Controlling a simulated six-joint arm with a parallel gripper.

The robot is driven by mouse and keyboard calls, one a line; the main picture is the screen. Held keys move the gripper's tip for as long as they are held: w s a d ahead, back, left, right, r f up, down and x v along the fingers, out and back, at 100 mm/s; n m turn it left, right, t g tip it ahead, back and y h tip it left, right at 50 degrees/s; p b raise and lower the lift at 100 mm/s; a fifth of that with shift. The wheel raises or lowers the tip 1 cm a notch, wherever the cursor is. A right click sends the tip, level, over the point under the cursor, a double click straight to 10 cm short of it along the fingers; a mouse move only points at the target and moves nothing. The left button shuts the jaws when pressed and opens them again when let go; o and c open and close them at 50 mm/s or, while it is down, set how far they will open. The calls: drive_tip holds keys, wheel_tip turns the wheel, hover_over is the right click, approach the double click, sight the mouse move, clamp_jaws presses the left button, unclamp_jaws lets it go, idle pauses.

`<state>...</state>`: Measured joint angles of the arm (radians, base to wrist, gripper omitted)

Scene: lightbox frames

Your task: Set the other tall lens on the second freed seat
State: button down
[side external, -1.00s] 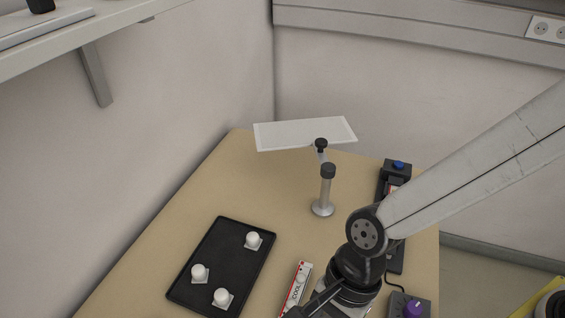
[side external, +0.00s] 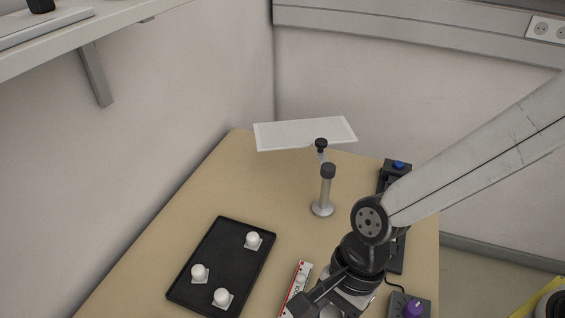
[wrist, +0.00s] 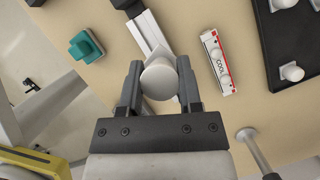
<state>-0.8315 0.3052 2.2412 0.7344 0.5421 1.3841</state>
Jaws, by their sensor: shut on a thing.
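My gripper (wrist: 158,92) is shut on a white round lens (wrist: 159,79), seen from above in the wrist view. How tall it is cannot be told from there. In the side external view my gripper (side external: 312,304) is low at the bottom edge, and the held lens is hidden. A white strip marked COOL (wrist: 218,63) with red edging lies to the right of the gripper, apart from it. It carries white round pieces near its ends. The strip also shows beside my gripper in the side external view (side external: 297,289). A white bar (wrist: 149,31) runs behind the held lens, partly covered.
A black tray (side external: 205,262) holds three white lenses on square bases (side external: 253,240). A lamp post (side external: 325,191) carries a white panel (side external: 303,134). A purple-knobbed box (side external: 411,305) stands front right. A teal-topped piece (wrist: 85,46) shows in the wrist view. The table between tray and post is clear.

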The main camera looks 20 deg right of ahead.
drive_tip(key=w+d+m, duration=0.1)
drive_tip(key=w+d, duration=0.6)
drive_tip(key=d, duration=0.1)
drive_tip(key=w+d+r+m, duration=0.1)
drive_tip(key=w+d+r, duration=0.1)
drive_tip(key=d, duration=1.1)
drive_tip(key=w+d+r+m+t, duration=0.1)
drive_tip(key=w+d+m, duration=0.1)
drive_tip(key=d, duration=1.2)
drive_tip(key=shift+d+r+t+y, duration=0.15)
drive_tip(key=shift+r+t+y, duration=0.15)
drive_tip(key=shift+r, duration=0.05)
drive_tip(key=shift+w, duration=0.1)
drive_tip(key=w+f, duration=0.2)
drive_tip(key=w, duration=0.2)
drive_tip(key=w+f, duration=0.3)
drive_tip(key=w, duration=0.1)
drive_tip(key=w+d+f, duration=0.1)
drive_tip(key=w+f, duration=0.2)
drive_tip(key=w, duration=0.1)
drive_tip(key=shift+w, duration=0.1)
drive_tip(key=shift+w+d+f, duration=0.1)
drive_tip(key=shift+w+f, duration=0.45)
drive_tip(key=shift+f, duration=0.15)
